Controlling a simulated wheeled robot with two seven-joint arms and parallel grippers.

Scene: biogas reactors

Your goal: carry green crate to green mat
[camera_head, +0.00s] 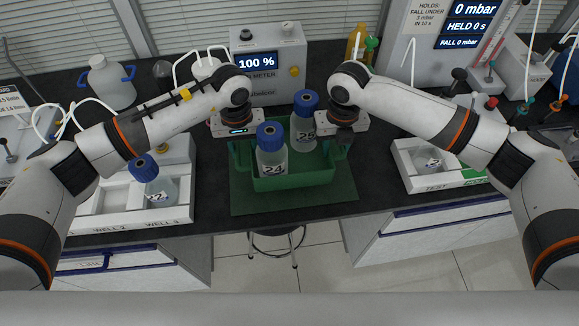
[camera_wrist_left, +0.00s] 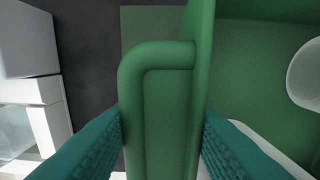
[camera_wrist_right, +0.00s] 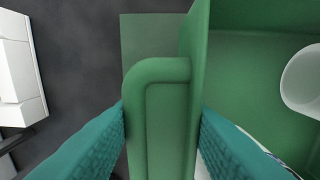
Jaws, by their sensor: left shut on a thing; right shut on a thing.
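The green crate (camera_head: 292,181) is at the middle of the bench in the head view, on or just above the green mat (camera_head: 300,204); I cannot tell whether it touches. Two blue-capped bottles stand upright in it, one marked 24 (camera_head: 271,160) and one behind it (camera_head: 304,132). My left gripper (camera_head: 238,147) is shut on the crate's left handle, which fills the middle of the left wrist view (camera_wrist_left: 163,110). My right gripper (camera_head: 344,144) is shut on the right handle, which shows in the right wrist view (camera_wrist_right: 160,115). The mat's edges show around the crate.
A white tray (camera_head: 128,219) with a blue-capped bottle (camera_head: 154,184) stands to the left. A meter box (camera_head: 268,62) is behind the crate. The bench's front edge is close before the mat.

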